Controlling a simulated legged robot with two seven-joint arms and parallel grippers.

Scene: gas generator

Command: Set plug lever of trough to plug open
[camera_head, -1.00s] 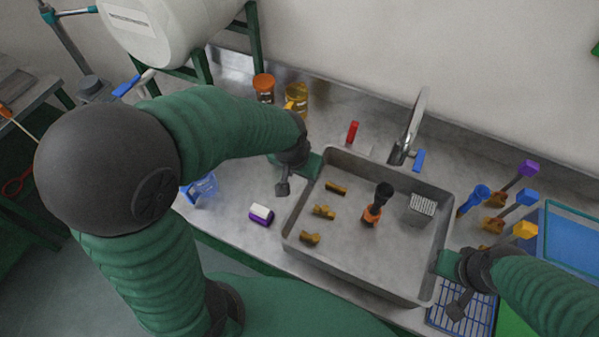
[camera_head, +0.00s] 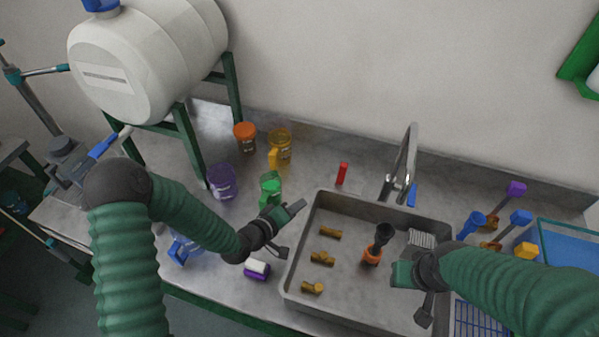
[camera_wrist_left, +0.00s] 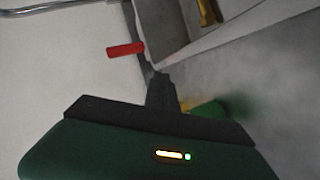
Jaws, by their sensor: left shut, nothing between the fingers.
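The grey metal trough (camera_head: 296,270) is set in the counter. A short red upright handle (camera_head: 342,173) stands behind its back rim, and it also shows in the left wrist view (camera_wrist_left: 125,48). An orange piece with a black top (camera_head: 372,255) stands inside the trough; I cannot tell for sure which of these is the plug lever.
A curved tap (camera_head: 407,165) stands behind the trough. Several brass pieces (camera_head: 322,258) and a grey block (camera_head: 420,238) lie inside it. Jars (camera_head: 279,146) and a green container (camera_head: 270,187) stand left of the red handle. The back counter strip near the handle is clear.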

